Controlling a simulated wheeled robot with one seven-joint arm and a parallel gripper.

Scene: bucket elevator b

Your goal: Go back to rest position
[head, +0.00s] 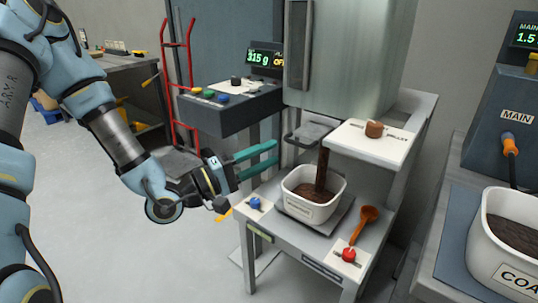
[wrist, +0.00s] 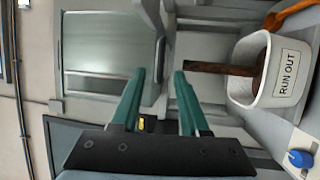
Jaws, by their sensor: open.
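My gripper (head: 274,154) is in the middle of the head view, left of the grey machine. Its two teal fingers are apart with nothing between them, and they point right toward the machine. In the wrist view my gripper (wrist: 160,73) also shows open and empty. A white bin (head: 312,212) holding dark granular material stands on a plate to the right of and below the fingers, apart from them. A brown column of material reaches down into it. In the wrist view the bin (wrist: 262,90) carries the label RUN OUT.
A control box (head: 230,110) with coloured buttons and a display reading 315 g is above my gripper. A wooden scoop (head: 362,222), a red knob (head: 348,255) and a blue knob (head: 254,203) are on the bench. A red hand truck (head: 190,80) stands behind. Open floor lies at lower left.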

